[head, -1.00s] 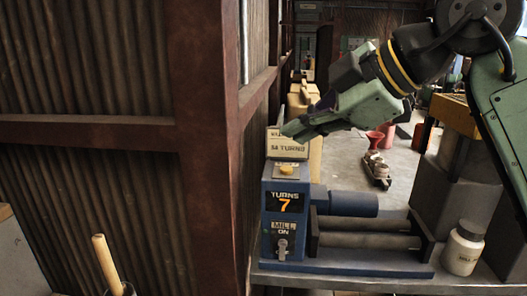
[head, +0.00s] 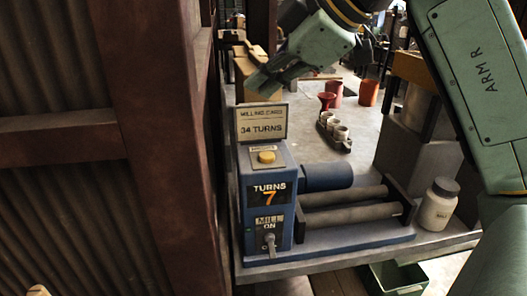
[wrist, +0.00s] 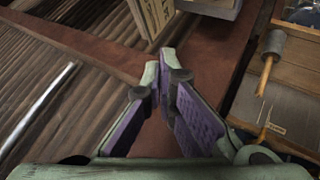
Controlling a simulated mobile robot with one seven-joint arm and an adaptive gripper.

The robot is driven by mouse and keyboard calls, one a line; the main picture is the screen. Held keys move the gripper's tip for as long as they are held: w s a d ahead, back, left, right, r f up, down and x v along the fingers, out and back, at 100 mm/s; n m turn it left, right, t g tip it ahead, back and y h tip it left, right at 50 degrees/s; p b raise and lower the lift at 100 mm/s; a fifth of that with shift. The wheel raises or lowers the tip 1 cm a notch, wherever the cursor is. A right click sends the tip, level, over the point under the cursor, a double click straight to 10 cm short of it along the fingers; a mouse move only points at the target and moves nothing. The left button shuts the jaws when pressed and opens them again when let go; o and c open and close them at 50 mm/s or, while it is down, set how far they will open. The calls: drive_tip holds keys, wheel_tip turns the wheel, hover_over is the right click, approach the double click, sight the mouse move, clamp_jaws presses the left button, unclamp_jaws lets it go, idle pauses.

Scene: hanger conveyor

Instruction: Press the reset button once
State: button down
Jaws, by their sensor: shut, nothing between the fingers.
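The yellow round button (head: 266,157) sits on top of the blue mill control box (head: 267,205). A small label plate lies under it, its text too small to read. The box front shows "TURNS 7" and a "MILL ON" switch (head: 269,241). My gripper (head: 258,84) is above and behind the button in the head view, near the top of the sign and apart from the button. Its fingers (wrist: 161,70) are shut and empty in the wrist view. The button does not show in the wrist view.
A sign reading "34 TURNS" (head: 262,123) stands behind the button, close to my gripper. A rusty column (head: 160,150) rises at left. Rollers (head: 345,205) and a white jar (head: 438,205) are at right.

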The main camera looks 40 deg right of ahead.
sight(265, 157)
drive_tip(key=shift+f, duration=0.15)
wheel_tip(265, 157, down, 9)
drive_tip(key=b, duration=0.7)
drive_tip(key=shift+r, duration=0.2)
idle(1.0)
drive_tip(key=shift+f+b, duration=0.35)
drive_tip(key=shift+f, duration=0.05)
drive_tip(key=shift+f+b, duration=0.45)
drive_tip(key=shift+f, duration=0.05)
idle(0.5)
idle(0.3)
drive_tip(key=shift+r+p, duration=0.75)
drive_tip(key=shift+r, duration=0.2)
